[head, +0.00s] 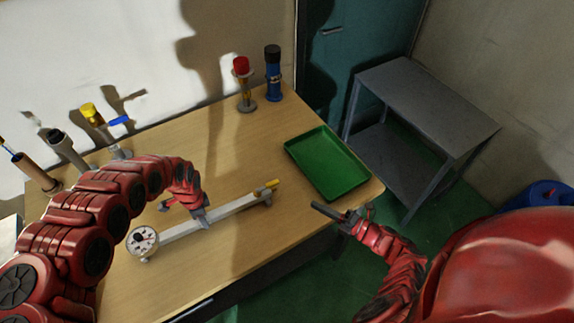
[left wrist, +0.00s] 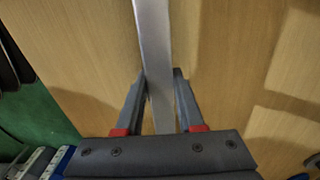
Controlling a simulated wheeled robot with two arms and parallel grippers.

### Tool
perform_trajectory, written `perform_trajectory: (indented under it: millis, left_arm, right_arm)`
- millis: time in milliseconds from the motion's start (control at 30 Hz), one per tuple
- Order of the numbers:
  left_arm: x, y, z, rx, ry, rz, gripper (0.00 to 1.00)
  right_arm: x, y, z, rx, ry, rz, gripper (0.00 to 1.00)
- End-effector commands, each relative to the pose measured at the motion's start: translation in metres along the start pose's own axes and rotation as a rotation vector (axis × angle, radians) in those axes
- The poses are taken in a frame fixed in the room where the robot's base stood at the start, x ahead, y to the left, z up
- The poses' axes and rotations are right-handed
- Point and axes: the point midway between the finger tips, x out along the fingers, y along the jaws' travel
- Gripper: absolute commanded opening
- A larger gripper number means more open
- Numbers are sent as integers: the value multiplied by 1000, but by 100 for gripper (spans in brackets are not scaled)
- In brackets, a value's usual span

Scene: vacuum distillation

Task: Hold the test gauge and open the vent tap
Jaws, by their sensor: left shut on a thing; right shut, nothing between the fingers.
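A long pale bar (head: 235,207) lies across the wooden table, with a white round dial gauge (head: 142,241) at its left end and a yellow-tipped fitting (head: 271,186) at its right end. My left gripper (head: 202,219) is shut on the bar between these ends. In the left wrist view its two fingers (left wrist: 160,78) flank the grey bar (left wrist: 153,45). A yellow-topped fitting with a blue lever (head: 119,120) stands at the back left; I cannot tell which yellow part is the vent tap. My right gripper (head: 335,213) is shut and empty by the table's right front edge.
A green tray (head: 327,162) lies empty at the table's right end. A red-topped stand (head: 243,85) and a blue cylinder (head: 273,75) stand at the back. Upright tools (head: 65,150) stand at the left. A grey side table (head: 430,100) is beyond the tray.

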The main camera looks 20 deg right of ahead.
Motion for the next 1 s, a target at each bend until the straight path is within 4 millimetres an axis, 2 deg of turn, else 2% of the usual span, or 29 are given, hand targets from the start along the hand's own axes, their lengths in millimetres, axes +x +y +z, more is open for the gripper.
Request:
perform_trajectory:
  millis: [200,233,400,767,1000]
  left_arm:
    - [0,-1,0,1,1,-2,0]
    - [0,-1,0,0,1,-2,41]
    - [0,0,0,0,1,-1,71]
    - [-4,-1,0,0,0,-3,72]
    - [-34,-4,2,-1,-1,-8,72]
  right_arm:
    - [0,0,0,0,0,0,0]
    - [0,0,0,0,0,0,0]
    - [0,0,0,0,0,0,0]
    - [0,0,0,0,0,0,0]
    - [0,0,0,0,0,0,0]
